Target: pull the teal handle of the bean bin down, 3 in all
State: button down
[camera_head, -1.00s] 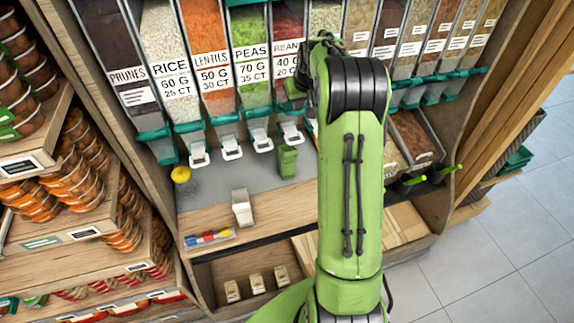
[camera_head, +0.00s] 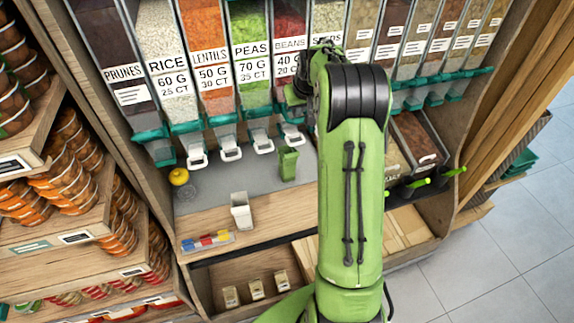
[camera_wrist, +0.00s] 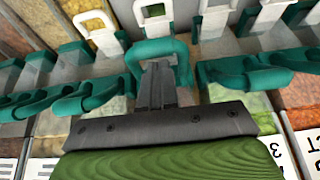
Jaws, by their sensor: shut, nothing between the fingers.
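The bean bin (camera_head: 289,45) has dark red beans and a "BEANS" label. It stands between the peas bin and the seeds bin, partly hidden by my arm. Its teal handle (camera_wrist: 158,47) is a loop across the chute, seen in the wrist view just ahead of my gripper. A white spout (camera_wrist: 153,17) shows beyond it. My gripper (camera_wrist: 157,72) is shut and empty, its fingertips at the teal loop. I cannot tell whether they touch it. In the head view my gripper is small and dark in front of the bean bin.
Neighbouring bins with teal handles (camera_wrist: 250,76) flank the gripper closely. Stacked tins (camera_head: 85,190) fill the left.

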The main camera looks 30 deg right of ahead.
jog(key=shift+s+f, duration=0.2)
jog(key=shift+f, duration=0.05)
notch_tip(320, 180, up, 6)
jog(key=p, duration=0.5)
jog(key=shift+s+d, duration=0.15)
jog(key=shift+r+p, duration=0.35)
jog(key=shift+r, duration=0.05)
jog(key=shift+w+f, duration=0.15)
jog(key=shift+w, duration=0.15)
